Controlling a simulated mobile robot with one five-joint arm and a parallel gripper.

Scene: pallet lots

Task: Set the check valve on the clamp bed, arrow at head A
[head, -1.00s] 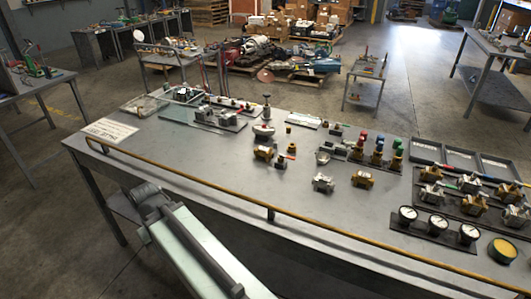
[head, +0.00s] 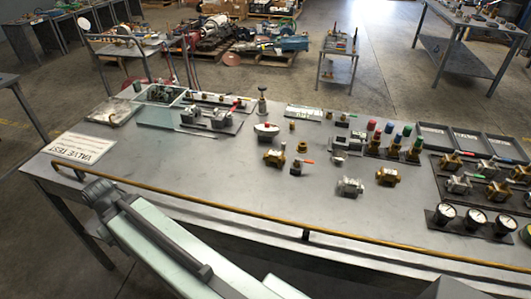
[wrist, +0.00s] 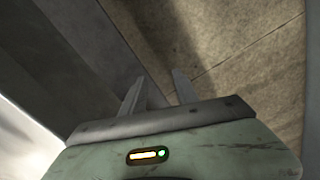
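Several small valve bodies stand on the grey bench (head: 240,185): a brass one (head: 275,157), a silver one (head: 349,187) and another brass one (head: 388,175). I cannot tell which is the check valve, and no arrow is readable. A fixture with grey blocks and a red handle (head: 218,118) sits on a plate at the back left; it may be the clamp bed, but its A mark is not readable. My gripper (wrist: 158,79) is open and empty in the wrist view, fingers apart above the floor. The head view shows my arm but not the fingers.
A yellow rail (head: 220,203) runs along the bench's front edge. A "VALVE TEST" sign (head: 78,148) lies at the left. Gauges (head: 475,219), a valve rack (head: 485,180) and grey trays (head: 468,142) fill the right. The bench's front middle is mostly clear.

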